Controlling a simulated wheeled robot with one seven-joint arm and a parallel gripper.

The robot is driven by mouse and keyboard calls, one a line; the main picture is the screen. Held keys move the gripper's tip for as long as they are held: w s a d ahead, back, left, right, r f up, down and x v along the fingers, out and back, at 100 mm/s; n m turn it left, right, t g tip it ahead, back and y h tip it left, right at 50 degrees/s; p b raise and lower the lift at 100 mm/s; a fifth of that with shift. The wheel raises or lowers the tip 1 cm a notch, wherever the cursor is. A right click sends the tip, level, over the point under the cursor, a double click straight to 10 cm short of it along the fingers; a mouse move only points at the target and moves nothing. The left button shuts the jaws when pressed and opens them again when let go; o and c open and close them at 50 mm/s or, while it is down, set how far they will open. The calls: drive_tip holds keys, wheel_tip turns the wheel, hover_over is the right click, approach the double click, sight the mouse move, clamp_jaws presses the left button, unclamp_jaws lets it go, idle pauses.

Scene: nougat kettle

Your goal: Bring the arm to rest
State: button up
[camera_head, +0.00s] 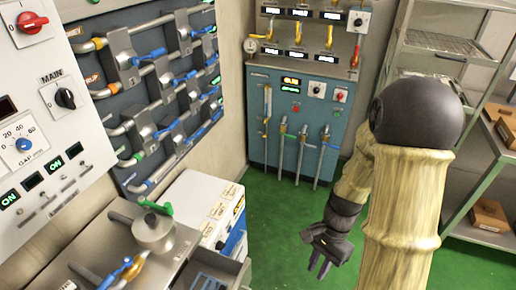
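My arm shows on the right of the head view, with a pale, wood-like upper link and a dark round joint. It bends down at the middle of the view. My gripper (321,262) hangs low over the green floor, with its dark fingers pointing down. A gap shows between the two fingers, and nothing is seen between them. The gripper is apart from the machines around it.
A control panel with valves (170,85) and a white switch panel (60,150) stand left. A steel kettle top (153,232) is at lower left. A blue cabinet (265,115) stands behind. A shelf rack (487,175) holds boxes at right. The green floor (275,220) is clear.

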wheel_tip(320, 180, up, 11)
drive_tip(key=w+n+t+h, duration=0.2)
drive_tip(key=n+t, duration=0.4)
drive_tip(key=n, duration=0.4)
drive_tip(key=shift+w+f+n+h+p, duration=0.2)
drive_tip(key=shift+n+h+p, duration=0.1)
drive_tip(key=shift+p, duration=0.05)
drive_tip(key=shift+a, duration=0.1)
